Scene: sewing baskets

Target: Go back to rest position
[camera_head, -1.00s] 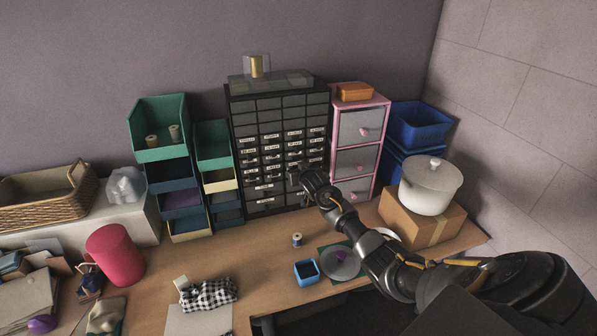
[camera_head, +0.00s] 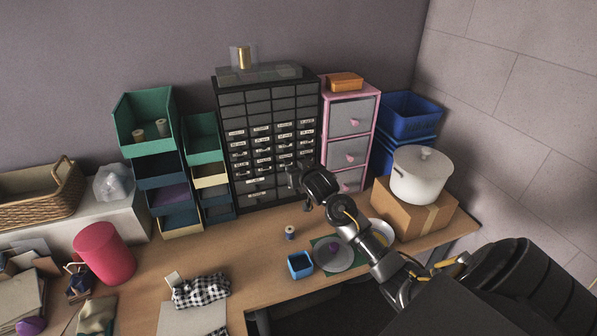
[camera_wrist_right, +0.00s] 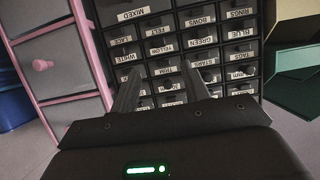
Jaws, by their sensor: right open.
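My right gripper (camera_head: 298,182) is open and empty in the head view, held above the desk in front of the black drawer cabinet (camera_head: 264,128). In the right wrist view its two fingers (camera_wrist_right: 160,95) stand apart with nothing between them. My right arm reaches in from the lower right. My left gripper is not in view.
Below my right arm are a thread spool (camera_head: 290,232), a small blue box (camera_head: 300,266) and a grey disc (camera_head: 333,256). A white pot (camera_head: 420,176) on a cardboard box (camera_head: 414,212) stands close on the right. A pink drawer unit (camera_head: 347,133) is beside the cabinet.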

